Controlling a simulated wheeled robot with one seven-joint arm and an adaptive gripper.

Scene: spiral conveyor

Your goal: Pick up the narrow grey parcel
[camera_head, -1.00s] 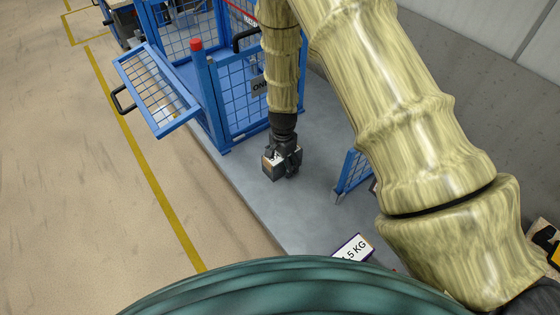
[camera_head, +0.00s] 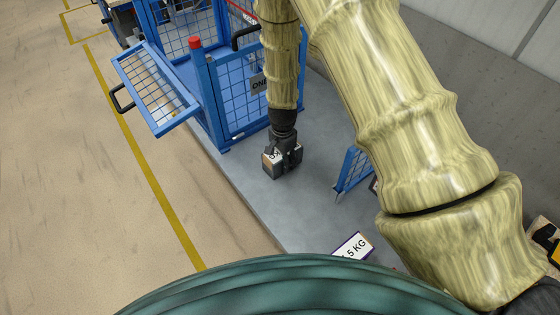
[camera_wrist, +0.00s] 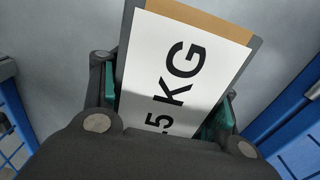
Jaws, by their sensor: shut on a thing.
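The narrow grey parcel (camera_wrist: 253,60) fills the middle of the wrist view. It has a white label reading "5 KG", its first characters hidden behind my gripper, and a brown strip along its far edge. My gripper (camera_wrist: 170,98) has a finger on each side of it and is shut on it. In the head view the parcel (camera_head: 271,163) is a small grey box with a pale label below my gripper (camera_head: 284,158), over the grey floor. I cannot tell how far it is from the floor.
A blue mesh cage (camera_head: 235,100) stands behind, with an open mesh flap (camera_head: 152,88) at its left. A small blue mesh panel (camera_head: 352,170) is right of my gripper. A white "5 KG" sign (camera_head: 353,247) shows near the front. Grey floor (camera_head: 300,215) is clear between.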

